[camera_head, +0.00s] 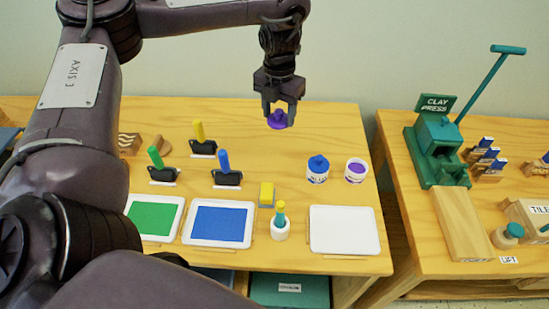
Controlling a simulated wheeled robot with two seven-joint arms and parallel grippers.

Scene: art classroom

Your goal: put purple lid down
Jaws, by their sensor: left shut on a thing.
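The purple lid (277,120) is a small knobbed disc. My left gripper (279,104) is shut on its knob and holds it in front of the back part of the left table, seemingly above the surface. A white jar with purple contents (356,170) stands open to the right and nearer. Beside it is a similar jar with a blue lid (317,169) on it. My right gripper is not in view.
Brayers with yellow, green and blue handles stand left on the table (333,124). A clay press (438,145) stands on the right table, across a gap.

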